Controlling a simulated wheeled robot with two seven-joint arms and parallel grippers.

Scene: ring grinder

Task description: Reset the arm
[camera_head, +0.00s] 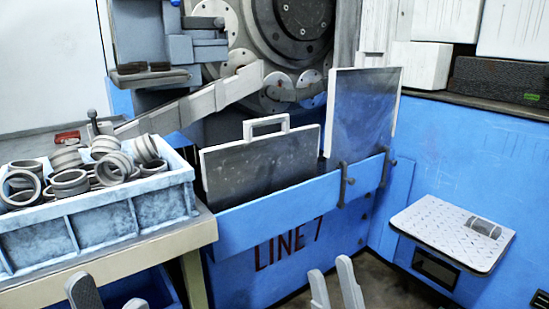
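My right gripper (333,284) shows at the bottom centre, in front of the blue machine housing. Its two grey fingers point up, stand apart and hold nothing. Nothing shows in that gap. Most of both arms is out of the picture.
A blue crate (95,232) of grey metal rings stands on a table (150,254) at left. The grinder housing (290,225) marked "LINE 7" fills the middle. A single ring (483,227) lies on a textured plate (438,240) at right.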

